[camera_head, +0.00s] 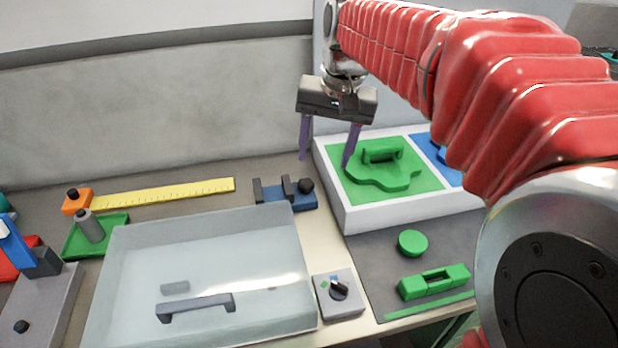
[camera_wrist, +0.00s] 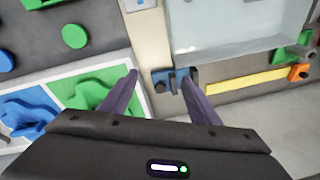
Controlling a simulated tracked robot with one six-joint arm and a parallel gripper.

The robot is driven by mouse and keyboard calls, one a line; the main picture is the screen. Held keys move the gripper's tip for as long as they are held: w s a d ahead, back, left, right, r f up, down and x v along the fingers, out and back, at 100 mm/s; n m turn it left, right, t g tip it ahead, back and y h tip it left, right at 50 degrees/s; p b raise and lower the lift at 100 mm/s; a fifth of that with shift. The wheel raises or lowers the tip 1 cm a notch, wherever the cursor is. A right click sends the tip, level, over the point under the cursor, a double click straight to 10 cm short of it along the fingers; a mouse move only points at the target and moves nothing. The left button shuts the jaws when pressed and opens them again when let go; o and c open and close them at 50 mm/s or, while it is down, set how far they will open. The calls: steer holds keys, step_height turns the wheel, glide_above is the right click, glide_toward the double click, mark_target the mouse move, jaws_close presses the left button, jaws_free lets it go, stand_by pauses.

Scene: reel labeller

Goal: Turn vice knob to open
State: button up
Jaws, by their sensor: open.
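A small blue vice (camera_head: 272,196) with dark upright jaws lies on the bench, left of the white tray. Its round black knob (camera_head: 305,186) is at its right end. My gripper (camera_head: 325,160) hangs above the bench, up and to the right of the knob, with its two purple fingers apart and nothing between them. In the wrist view the vice (camera_wrist: 178,78) shows beyond my fingertips (camera_wrist: 159,75), partly behind one finger. The knob (camera_wrist: 158,88) appears in the gap between the fingers. Neither finger appears to touch the vice.
The white tray (camera_head: 395,217) with green and blue shaped pieces stands right of the vice. A clear-lidded box (camera_head: 215,255) with a grey handle stands in front. A yellow ruler (camera_head: 165,193) lies left. A grey knob box (camera_head: 339,295) sits at front centre.

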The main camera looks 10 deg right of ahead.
steer(key=s+f+n+t, duration=0.1)
steer(key=s+f, duration=0.3)
steer(key=s, duration=0.5)
steer(key=s+f+n+t+h, duration=0.1)
steer(key=s+f+n+t, duration=0.1)
steer(key=s, duration=0.7)
steer(key=shift+s+f+n, duration=0.35)
steer(key=shift+f+n, duration=0.15)
steer(key=shift+f, duration=0.7)
steer(key=shift+c, duration=0.4)
